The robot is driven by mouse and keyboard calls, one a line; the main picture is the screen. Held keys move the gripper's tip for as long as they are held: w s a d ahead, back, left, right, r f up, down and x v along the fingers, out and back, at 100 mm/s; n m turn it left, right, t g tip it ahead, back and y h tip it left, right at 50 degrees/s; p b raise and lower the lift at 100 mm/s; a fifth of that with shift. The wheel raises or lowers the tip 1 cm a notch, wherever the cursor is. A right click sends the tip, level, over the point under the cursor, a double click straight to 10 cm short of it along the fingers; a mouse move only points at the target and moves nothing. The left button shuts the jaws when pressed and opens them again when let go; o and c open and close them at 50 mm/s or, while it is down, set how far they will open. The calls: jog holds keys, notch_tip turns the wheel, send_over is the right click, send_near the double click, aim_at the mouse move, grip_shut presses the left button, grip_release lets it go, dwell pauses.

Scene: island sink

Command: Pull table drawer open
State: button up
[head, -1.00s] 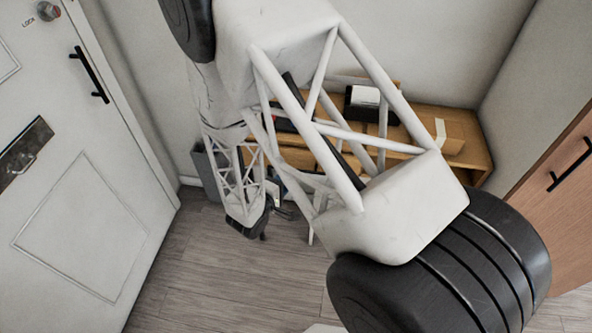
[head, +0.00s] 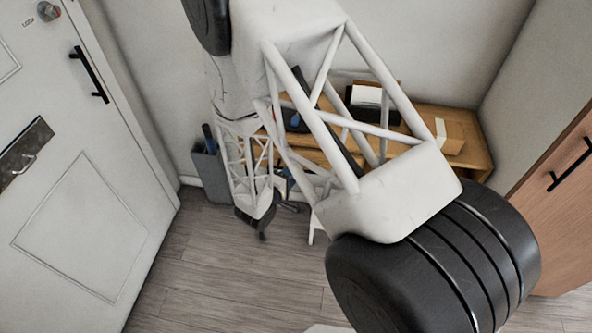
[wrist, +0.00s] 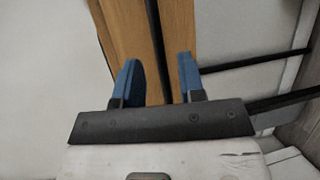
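The wooden table (head: 475,140) stands against the back wall in the head view, partly hidden behind my arm. In the wrist view, its wooden front (wrist: 128,25) runs up the middle, with a dark gap between two wood strips. I cannot tell for certain which strip is the drawer. My gripper (wrist: 159,78) has two blue fingers apart, with nothing visibly held. The fingertips lie over the wood on either side of the dark gap; contact cannot be told. In the head view, the fingers are mostly hidden by my arm.
A grey bin (head: 210,172) stands left of the table. A cardboard box (head: 450,136) and a black item with white paper (head: 367,97) sit on top. A white door (head: 85,200) is at left, a wooden cabinet (head: 565,205) at right. Floor in front is clear.

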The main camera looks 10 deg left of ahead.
jog(key=shift+x, duration=2.1)
grip_shut()
